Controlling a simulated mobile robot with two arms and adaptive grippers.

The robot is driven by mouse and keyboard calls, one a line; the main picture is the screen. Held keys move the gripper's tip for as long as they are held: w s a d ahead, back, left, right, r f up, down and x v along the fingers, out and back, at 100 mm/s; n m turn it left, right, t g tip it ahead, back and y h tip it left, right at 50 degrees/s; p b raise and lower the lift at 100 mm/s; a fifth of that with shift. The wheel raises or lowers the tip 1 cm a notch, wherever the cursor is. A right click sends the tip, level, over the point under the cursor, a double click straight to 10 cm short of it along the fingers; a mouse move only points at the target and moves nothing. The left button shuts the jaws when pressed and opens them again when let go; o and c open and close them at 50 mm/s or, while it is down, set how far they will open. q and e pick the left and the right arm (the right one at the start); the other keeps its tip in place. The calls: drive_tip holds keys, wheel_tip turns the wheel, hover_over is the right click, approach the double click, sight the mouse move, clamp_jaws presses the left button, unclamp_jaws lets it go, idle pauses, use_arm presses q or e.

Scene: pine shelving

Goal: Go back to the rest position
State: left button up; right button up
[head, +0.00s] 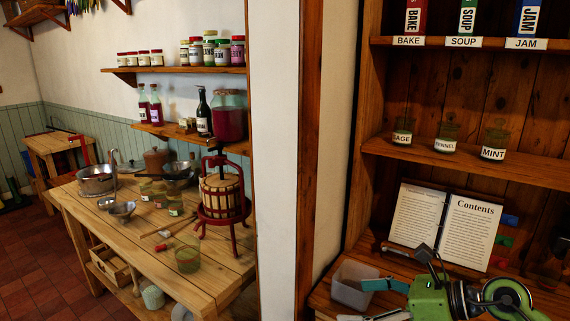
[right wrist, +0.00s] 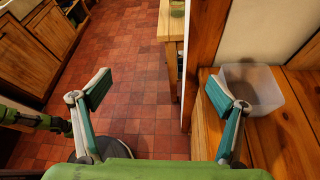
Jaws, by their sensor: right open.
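My right gripper (head: 362,301) comes in at the bottom right of the head view, beside a translucent plastic tub (head: 350,293) on the wooden counter. In the right wrist view my right gripper (right wrist: 159,92) has its two teal-padded fingers wide apart, with nothing between them but tiled floor below. The tub (right wrist: 252,90) shows there just beyond the right finger; whether they touch is hard to tell. My left gripper is in neither view.
A shelf unit (head: 470,150) holds jars labelled sage, fennel and mint, with books above. An open book (head: 443,226) stands on the counter. A wooden worktable (head: 215,265) with a fruit press (head: 222,195), pots and jars stands left.

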wheel_tip(320, 180, up, 11)
drive_tip(key=a+m+t+y, duration=0.2)
drive_tip(key=m+t+y, duration=0.1)
drive_tip(key=m+t, duration=0.95)
drive_tip(key=s+d+f+m+g+h, duration=0.2)
drive_tip(key=d+f+m+h, duration=0.65)
drive_tip(key=m, duration=0.45)
drive_tip(key=s+d+f+m+g+h, duration=0.2)
drive_tip(key=d+f+m+h, duration=0.4)
drive_tip(key=f+m+h, duration=0.45)
drive_tip(key=s+a+f+m+g+y, duration=0.2)
drive_tip(key=s+f+m+g, duration=0.15)
drive_tip(key=s+f, duration=0.35)
drive_tip(key=s+a+f+m+g+y, duration=0.1)
drive_tip(key=s+a+f+m+g, duration=0.2)
drive_tip(key=s, duration=0.6)
drive_tip(key=s+a+f+m+g+y, duration=0.2)
drive_tip(key=s+f+g, duration=0.3)
drive_tip(key=s+f, duration=0.25)
wheel_tip(320, 180, down, 24)
drive_tip(key=s, duration=0.1)
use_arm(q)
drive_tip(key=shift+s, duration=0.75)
use_arm(e)
drive_tip(key=s+d+f+g, duration=0.2)
drive_tip(key=s+d+f, duration=0.1)
drive_tip(key=s+f, duration=1.5)
drive_tip(key=shift+n, duration=0.45)
